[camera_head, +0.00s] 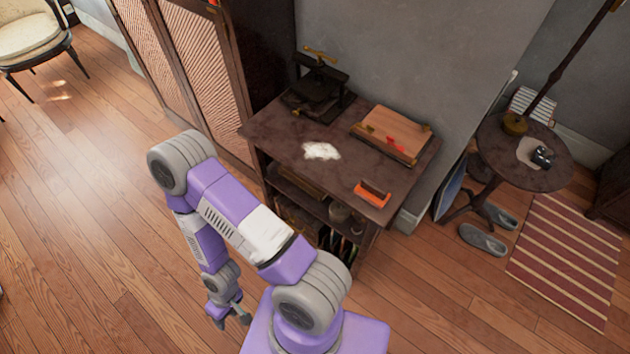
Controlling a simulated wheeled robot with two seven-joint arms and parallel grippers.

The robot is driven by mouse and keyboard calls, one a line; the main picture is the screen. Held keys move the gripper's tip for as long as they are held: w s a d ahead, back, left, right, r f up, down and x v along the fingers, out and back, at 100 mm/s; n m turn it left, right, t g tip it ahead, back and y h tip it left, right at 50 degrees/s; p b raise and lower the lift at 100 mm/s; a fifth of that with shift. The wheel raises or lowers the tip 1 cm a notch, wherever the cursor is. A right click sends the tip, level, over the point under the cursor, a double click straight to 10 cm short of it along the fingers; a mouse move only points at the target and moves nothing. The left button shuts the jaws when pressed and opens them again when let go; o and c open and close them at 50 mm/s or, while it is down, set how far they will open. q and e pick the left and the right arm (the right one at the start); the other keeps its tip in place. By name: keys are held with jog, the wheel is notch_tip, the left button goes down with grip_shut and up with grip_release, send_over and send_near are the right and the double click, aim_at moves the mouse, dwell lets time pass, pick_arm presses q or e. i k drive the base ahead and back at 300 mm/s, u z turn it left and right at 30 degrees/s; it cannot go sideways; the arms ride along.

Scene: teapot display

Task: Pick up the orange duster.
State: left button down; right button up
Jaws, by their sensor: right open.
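The orange duster (373,195), a small orange block with a dark strip along its top, lies on the dark table top (285,141) near its front right corner. My right gripper (232,318) hangs low over the wood floor, in front and to the left of the table. It is open and empty, well apart from the duster. My left gripper is not in view.
A white patch (321,151) lies mid-table. A black press (319,85) stands behind it, and a wooden board with a red item (402,132) lies behind the duster. A round side table (490,145) and slippers (483,240) are at right.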

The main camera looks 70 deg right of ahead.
aim_at(373, 194)
jog(key=u, duration=0.5)
jog(key=k, duration=1.45)
jog(key=z, duration=0.65)
